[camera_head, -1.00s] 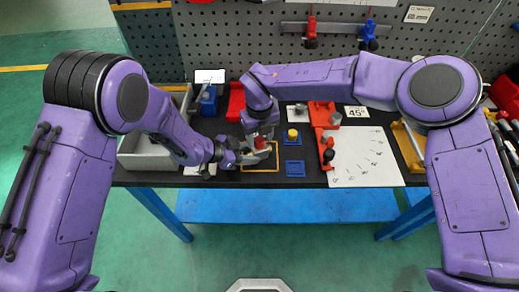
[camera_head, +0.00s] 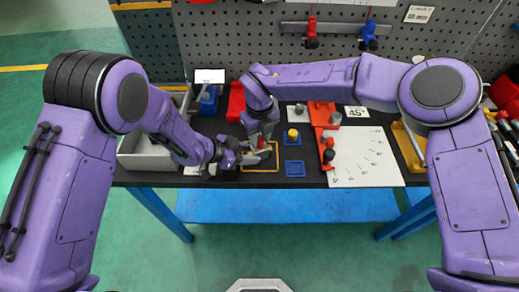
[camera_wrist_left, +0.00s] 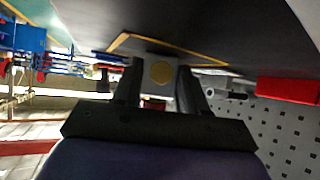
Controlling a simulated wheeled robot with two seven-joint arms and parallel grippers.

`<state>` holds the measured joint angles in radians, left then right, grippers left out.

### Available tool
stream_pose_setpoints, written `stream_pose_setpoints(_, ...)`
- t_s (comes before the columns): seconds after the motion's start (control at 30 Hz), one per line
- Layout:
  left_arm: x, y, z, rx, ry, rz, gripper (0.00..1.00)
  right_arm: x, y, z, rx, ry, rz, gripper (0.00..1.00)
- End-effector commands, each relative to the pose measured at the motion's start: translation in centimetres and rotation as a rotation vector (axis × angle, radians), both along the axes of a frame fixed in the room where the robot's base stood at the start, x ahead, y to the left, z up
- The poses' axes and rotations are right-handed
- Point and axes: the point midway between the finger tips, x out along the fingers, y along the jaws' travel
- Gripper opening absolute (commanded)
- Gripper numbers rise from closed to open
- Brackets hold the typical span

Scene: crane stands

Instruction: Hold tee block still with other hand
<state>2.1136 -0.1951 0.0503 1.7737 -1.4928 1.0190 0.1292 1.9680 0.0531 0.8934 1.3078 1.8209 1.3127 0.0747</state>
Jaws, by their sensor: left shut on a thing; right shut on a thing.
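My left gripper also shows in the head view (camera_head: 256,154), coming in from the left over the yellow-outlined square, shut on the block. My right gripper (camera_head: 262,138) points down just above it, shut on a small red piece (camera_head: 262,142). The fingers hide most of the block, and I cannot tell whether the red piece touches it.
A yellow-outlined square (camera_head: 262,170) lies under the grippers on the dark bench. To its right are a blue square tray (camera_head: 295,169), a yellow-topped piece (camera_head: 293,135) and a red fixture (camera_head: 325,120). A grey bin (camera_head: 145,160) stands left; a white sheet (camera_head: 365,160) lies right.

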Motion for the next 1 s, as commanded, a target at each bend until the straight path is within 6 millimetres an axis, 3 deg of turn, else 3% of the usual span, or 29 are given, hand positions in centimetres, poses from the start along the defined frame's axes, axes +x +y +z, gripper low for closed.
stream_pose_setpoints(0.1,0.02,0.09,-0.03,0.002,0.001,0.001,0.01,0.04,-0.06,0.06,0.002,0.001,0.213,0.0)
stream_pose_setpoints(0.2,0.02,0.11,-0.03,0.002,0.0,0.002,0.01,0.04,-0.05,0.08,0.001,0.001,0.311,0.0)
stream_pose_setpoints(0.5,0.02,0.14,-0.06,0.003,0.001,0.002,0.01,0.05,-0.07,0.11,0.001,0.0,0.359,0.0)
stream_pose_setpoints(0.73,0.02,0.16,-0.07,0.004,0.001,0.002,0.01,0.06,-0.07,0.16,0.001,0.0,0.731,0.0)
stream_pose_setpoints(1.0,0.01,0.19,-0.09,0.004,0.001,0.002,0.01,0.08,-0.08,0.19,0.001,-0.001,0.771,0.0)
